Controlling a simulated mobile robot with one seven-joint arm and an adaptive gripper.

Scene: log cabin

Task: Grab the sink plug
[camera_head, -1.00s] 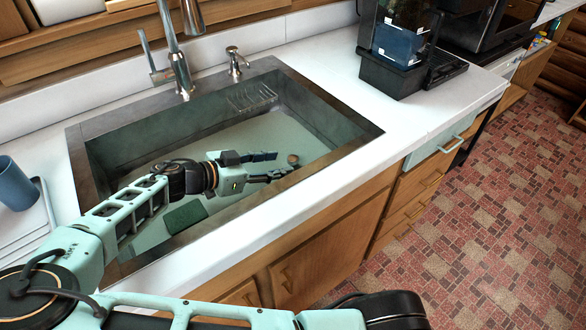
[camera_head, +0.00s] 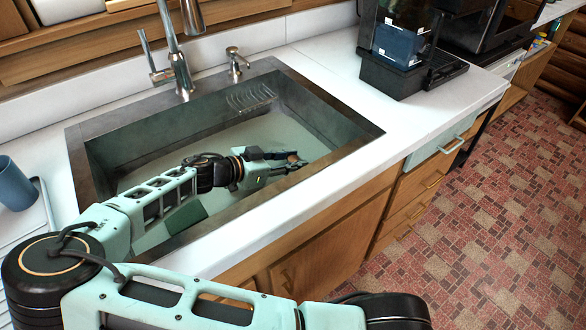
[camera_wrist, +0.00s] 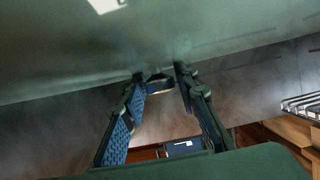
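The sink plug, a small brownish round piece (camera_head: 293,158), is in the sink basin near its right end, partly hidden by my fingers. My gripper (camera_head: 291,159) is low inside the sink with its two fingers apart around the plug. In the wrist view the blue-padded fingers of my gripper (camera_wrist: 160,84) reach forward, and a small dark, rounded piece that looks like the plug (camera_wrist: 160,80) sits between the tips. A narrow gap shows beside the right fingertip, so the fingers do not look closed on it. Whether the left fingertip touches is unclear.
The sink's dark metal rim (camera_head: 340,150) surrounds my arm. A green sponge (camera_head: 185,217) lies in the basin at the left. The faucet (camera_head: 176,55) and soap dispenser (camera_head: 236,62) stand behind. A black coffee machine (camera_head: 400,75) is on the right counter.

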